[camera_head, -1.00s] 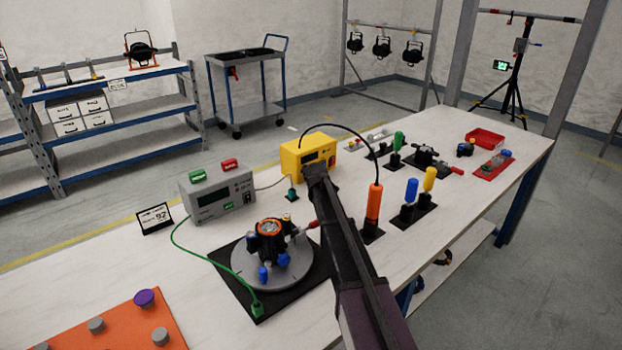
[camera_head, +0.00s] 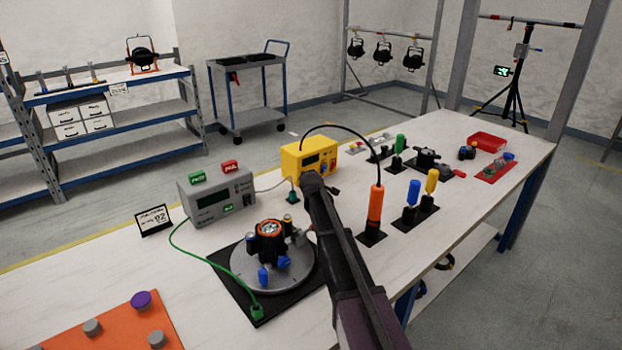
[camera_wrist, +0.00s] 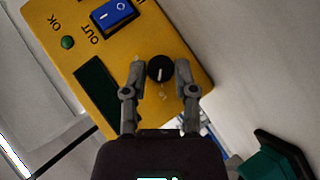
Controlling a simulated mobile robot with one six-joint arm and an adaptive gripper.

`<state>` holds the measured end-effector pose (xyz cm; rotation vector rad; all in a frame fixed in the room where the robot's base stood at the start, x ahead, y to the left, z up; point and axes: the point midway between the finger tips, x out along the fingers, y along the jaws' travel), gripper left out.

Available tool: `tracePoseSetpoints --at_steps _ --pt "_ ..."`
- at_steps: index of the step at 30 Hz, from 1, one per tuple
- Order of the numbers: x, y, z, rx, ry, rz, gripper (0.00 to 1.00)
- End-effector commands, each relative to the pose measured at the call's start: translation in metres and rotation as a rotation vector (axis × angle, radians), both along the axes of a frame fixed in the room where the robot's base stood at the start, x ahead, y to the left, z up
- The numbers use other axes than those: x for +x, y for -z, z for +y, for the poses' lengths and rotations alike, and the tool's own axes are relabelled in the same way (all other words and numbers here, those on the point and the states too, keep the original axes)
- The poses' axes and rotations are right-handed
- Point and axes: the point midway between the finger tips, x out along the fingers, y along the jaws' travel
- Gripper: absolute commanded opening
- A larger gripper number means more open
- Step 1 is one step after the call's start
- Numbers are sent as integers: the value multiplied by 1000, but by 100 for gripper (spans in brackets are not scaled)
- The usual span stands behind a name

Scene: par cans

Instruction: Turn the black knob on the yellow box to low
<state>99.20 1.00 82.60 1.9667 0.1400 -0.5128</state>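The yellow box (camera_head: 296,158) stands on the white bench in the head view, partly behind my arm. In the wrist view its yellow face (camera_wrist: 80,45) fills the upper left, with a dark display (camera_wrist: 98,88), a blue switch (camera_wrist: 114,16) marked OUT and a green button (camera_wrist: 68,42) marked OK. The black knob (camera_wrist: 160,69) is on this face, with a pale pointer line running roughly up and down the picture. My gripper (camera_wrist: 160,66) is open, one finger on each side of the knob. Gaps show between fingers and knob. In the head view my gripper's fingers are hidden.
A grey meter box (camera_head: 217,197) stands left of the yellow box. An orange tool (camera_head: 375,205) with a black cable stands to the right. A round fixture (camera_head: 250,262) on a black mat is in front. A green-topped item (camera_wrist: 280,158) is lower right in the wrist view.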

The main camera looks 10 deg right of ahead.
Motion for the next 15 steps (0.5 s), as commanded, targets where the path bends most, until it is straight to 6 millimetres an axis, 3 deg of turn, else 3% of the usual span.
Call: tracePoseSetpoints --at_steps 1,3,15 --pt "1 0 0 0 0 0 56" --pt "1 0 0 0 0 0 70" --pt "0 0 0 2 0 1 70"
